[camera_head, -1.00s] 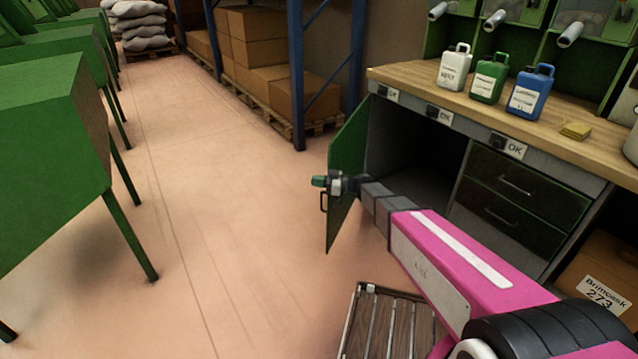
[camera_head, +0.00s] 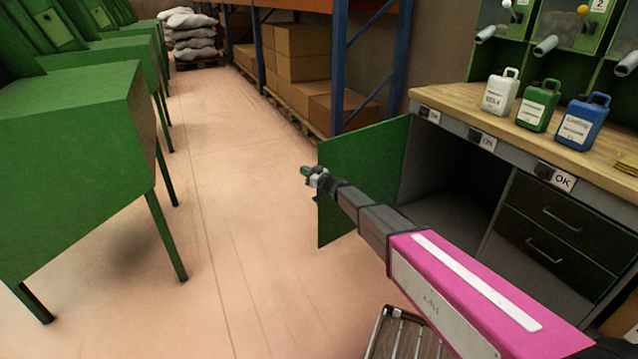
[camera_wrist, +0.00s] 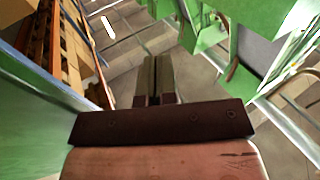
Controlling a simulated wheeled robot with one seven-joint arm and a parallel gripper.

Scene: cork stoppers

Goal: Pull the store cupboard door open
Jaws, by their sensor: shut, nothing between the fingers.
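The green store cupboard door (camera_head: 365,170) stands wide open, swung out from the left side of the cupboard under the wooden workbench. The dark cupboard interior (camera_head: 455,190) shows to its right. My gripper (camera_head: 306,171) is at the door's free edge in the head view, with my arm crossing in front of the door. The door's handle is hidden behind my arm. In the wrist view the fingers (camera_wrist: 153,75) are shut together and empty. A green panel, apparently the door (camera_wrist: 30,120), fills the left side there. I cannot tell whether the gripper touches it.
The workbench (camera_head: 455,105) carries white (camera_head: 500,93), green (camera_head: 537,105) and blue (camera_head: 582,122) jugs. A slatted wooden thing (camera_head: 400,335) is on the floor below my arm. Green machines (camera_head: 85,160) stand at the left. The floor aisle (camera_head: 235,200) between is clear.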

